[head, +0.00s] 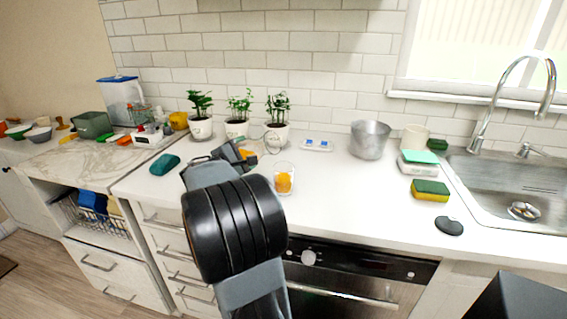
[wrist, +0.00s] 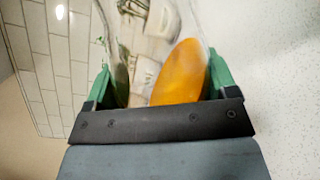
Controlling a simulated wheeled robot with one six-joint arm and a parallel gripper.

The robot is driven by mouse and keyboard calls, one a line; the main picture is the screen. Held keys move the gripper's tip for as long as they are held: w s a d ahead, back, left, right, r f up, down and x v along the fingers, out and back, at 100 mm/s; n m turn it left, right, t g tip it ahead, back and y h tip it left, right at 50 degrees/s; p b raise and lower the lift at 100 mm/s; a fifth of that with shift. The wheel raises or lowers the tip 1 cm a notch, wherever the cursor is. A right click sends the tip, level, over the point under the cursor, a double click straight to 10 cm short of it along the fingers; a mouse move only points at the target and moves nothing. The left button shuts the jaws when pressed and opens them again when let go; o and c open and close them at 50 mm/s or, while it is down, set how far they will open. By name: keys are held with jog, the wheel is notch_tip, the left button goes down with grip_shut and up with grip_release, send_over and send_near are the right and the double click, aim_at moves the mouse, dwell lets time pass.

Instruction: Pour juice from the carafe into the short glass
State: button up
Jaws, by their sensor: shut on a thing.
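My gripper (head: 236,153) is above the counter, left of and behind the short glass. In the wrist view its green fingers (wrist: 160,82) are shut on the clear carafe (wrist: 125,60), one on each side. Orange juice (wrist: 178,75) lies to one side inside the carafe, and the wrist view is rolled, so the carafe looks tilted. In the head view the carafe is mostly hidden by my arm. The short glass (head: 284,170) stands upright on the counter with orange juice (head: 283,183) in its lower part. I cannot tell whether a stream is falling.
Several potted plants (head: 277,133) stand behind against the tiled wall. A teal object (head: 165,164) lies left of my gripper. A grey metal pot (head: 370,140), a sponge (head: 430,190) and the sink (head: 510,185) are on the right.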

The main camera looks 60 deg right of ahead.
jog(key=shift+s+r+n+p, duration=0.3)
jog(key=shift+r+n+p, duration=0.5)
jog(key=shift+p, duration=0.7)
jog(key=n+p, duration=0.2)
jog(key=shift+s+d+r+n, duration=0.1)
jog(key=shift+s+r+n, duration=0.2)
jog(key=shift+s+r, duration=0.1)
jog(key=n+p, duration=0.3)
jog(key=shift+w+f+g+h, duration=0.1)
jog(key=shift+w+g+h, duration=0.2)
jog(key=shift+w+g, duration=0.1)
jog(key=n+p, duration=0.1)
jog(key=f+n+p, duration=0.1)
jog(key=n, duration=0.1)
jog(key=shift+n, duration=0.3)
jog(key=shift+n+p, duration=0.3)
jog(key=shift+p, duration=0.1)
notch_tip(320, 180, up, 6)
jog(key=p, duration=0.4)
jog(key=shift+s+f, duration=0.1)
jog(key=shift+f, duration=0.1)
